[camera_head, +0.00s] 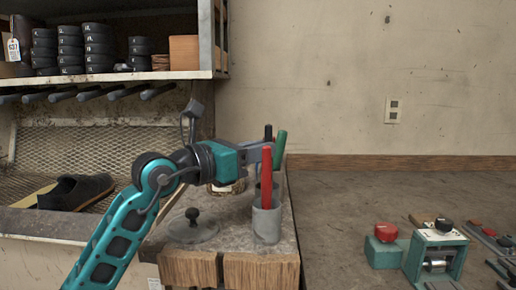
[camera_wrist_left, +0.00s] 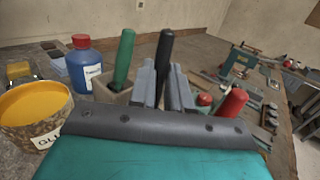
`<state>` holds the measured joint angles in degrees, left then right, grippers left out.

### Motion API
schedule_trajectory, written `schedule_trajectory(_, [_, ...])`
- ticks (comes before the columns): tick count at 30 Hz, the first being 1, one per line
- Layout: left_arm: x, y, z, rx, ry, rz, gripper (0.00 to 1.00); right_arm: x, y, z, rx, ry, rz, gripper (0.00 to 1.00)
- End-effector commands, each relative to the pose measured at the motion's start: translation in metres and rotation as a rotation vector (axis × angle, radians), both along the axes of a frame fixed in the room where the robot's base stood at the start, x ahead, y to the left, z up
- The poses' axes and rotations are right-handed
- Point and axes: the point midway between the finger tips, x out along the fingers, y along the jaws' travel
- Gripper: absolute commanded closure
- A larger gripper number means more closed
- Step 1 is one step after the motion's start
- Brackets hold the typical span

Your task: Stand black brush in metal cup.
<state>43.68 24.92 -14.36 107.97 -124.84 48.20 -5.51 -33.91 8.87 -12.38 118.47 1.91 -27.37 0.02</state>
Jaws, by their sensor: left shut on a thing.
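My left gripper (camera_head: 266,150) is shut on the black brush (camera_wrist_left: 164,56), whose dark handle rises upright between the fingers (camera_wrist_left: 168,88) in the left wrist view. Its tip (camera_head: 268,131) shows just above the gripper in the head view. A grey metal cup (camera_head: 266,224) stands on the bench end in front of and below the gripper. A red handle (camera_head: 266,172) stands upright in it. The brush's lower end is hidden behind the red handle and the cup, so I cannot tell whether it is inside a cup. My right gripper is not in view.
A green handle (camera_head: 280,146) stands beside the brush. A blue bottle (camera_wrist_left: 86,66) and a glue can (camera_wrist_left: 38,112) stand near the gripper. A round lid (camera_head: 190,229) lies left of the cup. Teal machines (camera_head: 436,252) stand at right; the floor between is clear.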

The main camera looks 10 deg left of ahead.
Motion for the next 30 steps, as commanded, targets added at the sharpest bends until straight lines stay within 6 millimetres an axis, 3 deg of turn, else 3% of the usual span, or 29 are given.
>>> schedule_trajectory(12, [-0.0001,0.0000,-0.0052,0.000,0.000,0.000,1.00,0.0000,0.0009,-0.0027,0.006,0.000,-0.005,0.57])
schedule_trajectory(13, [-0.0001,0.0001,-0.0052,0.000,0.000,0.000,0.80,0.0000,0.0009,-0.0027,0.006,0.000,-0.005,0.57])
schedule_trajectory(21, [-0.0001,0.0001,-0.0052,0.000,0.000,0.000,0.54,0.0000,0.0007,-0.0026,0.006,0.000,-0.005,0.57])
schedule_trajectory(30, [-0.0015,0.0017,-0.0058,0.001,0.001,0.001,0.53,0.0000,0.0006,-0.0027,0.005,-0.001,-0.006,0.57])
